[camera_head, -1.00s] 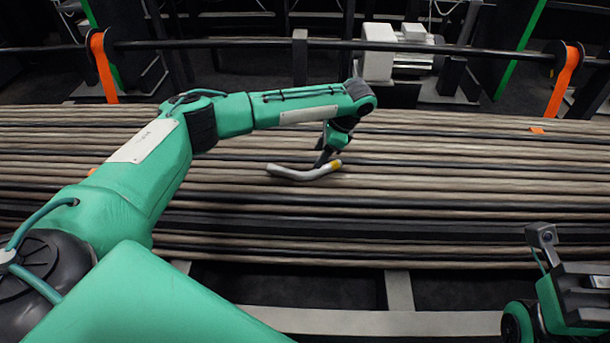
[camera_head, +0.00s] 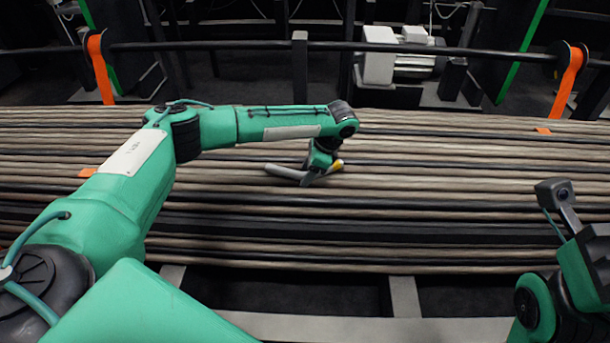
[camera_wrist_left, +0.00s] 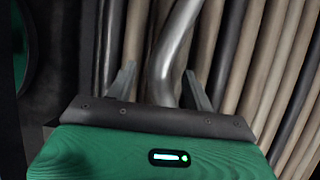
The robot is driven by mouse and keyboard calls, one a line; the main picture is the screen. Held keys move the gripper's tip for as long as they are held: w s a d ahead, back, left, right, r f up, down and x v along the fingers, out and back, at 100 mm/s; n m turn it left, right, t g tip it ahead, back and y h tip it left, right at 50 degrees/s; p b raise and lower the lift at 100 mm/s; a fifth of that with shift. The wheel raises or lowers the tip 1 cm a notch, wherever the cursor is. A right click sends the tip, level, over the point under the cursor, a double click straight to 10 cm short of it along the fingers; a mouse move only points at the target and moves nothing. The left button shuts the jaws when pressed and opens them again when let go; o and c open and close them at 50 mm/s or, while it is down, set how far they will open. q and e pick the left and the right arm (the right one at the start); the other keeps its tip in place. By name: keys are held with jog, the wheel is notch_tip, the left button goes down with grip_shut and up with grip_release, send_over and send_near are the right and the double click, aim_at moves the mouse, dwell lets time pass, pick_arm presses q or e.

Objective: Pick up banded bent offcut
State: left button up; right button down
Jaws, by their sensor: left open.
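The bent offcut (camera_head: 285,172) is a grey, curved rod with a yellow band near its right end. It lies on the bed of long brown and black strands in the head view. My left gripper (camera_head: 309,179) is down at its middle and hides part of it. In the left wrist view, the offcut (camera_wrist_left: 170,58) runs between the two open fingers of my left gripper (camera_wrist_left: 159,84), one finger on each side. I cannot tell whether they touch it. My right wrist (camera_head: 570,240) shows at the lower right; its fingers cannot be made out.
The strand bed (camera_head: 450,190) spans the view and is clear to the right of the offcut. A dark rail (camera_head: 220,43) crosses behind it, with orange straps (camera_head: 567,80) at both ends. A white and grey machine (camera_head: 395,55) stands at the back.

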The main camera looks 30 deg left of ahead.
pick_arm(q)
grip_shut()
jog(key=shift+r, duration=0.1)
dwell(0.3)
